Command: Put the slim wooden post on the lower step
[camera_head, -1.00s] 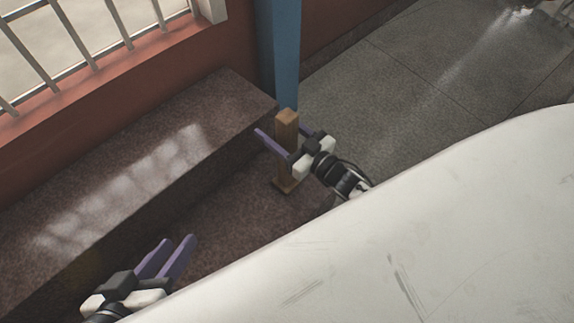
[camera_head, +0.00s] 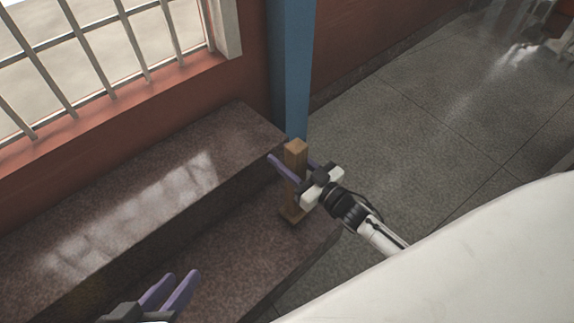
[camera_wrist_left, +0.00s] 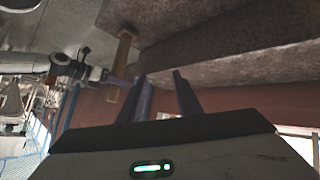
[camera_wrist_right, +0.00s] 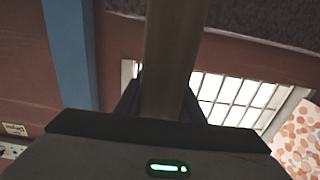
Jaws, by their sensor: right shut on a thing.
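The slim wooden post (camera_head: 296,163) stands upright at the right end of the lower step (camera_head: 235,255), its wider foot low over that step. I cannot tell whether the foot touches the stone. My right gripper (camera_head: 292,172) is shut on the post's upper part, fingers on either side. In the right wrist view the post (camera_wrist_right: 172,50) runs between the fingers. My left gripper (camera_head: 172,290) is open and empty, low in the head view over the lower step. In the left wrist view the post (camera_wrist_left: 122,70) shows beyond my left fingers (camera_wrist_left: 164,90).
The upper step (camera_head: 130,205) lies behind and left of the lower one, under a barred window (camera_head: 110,60). A blue pillar (camera_head: 291,70) rises just behind the post. Open tiled floor (camera_head: 410,130) lies to the right.

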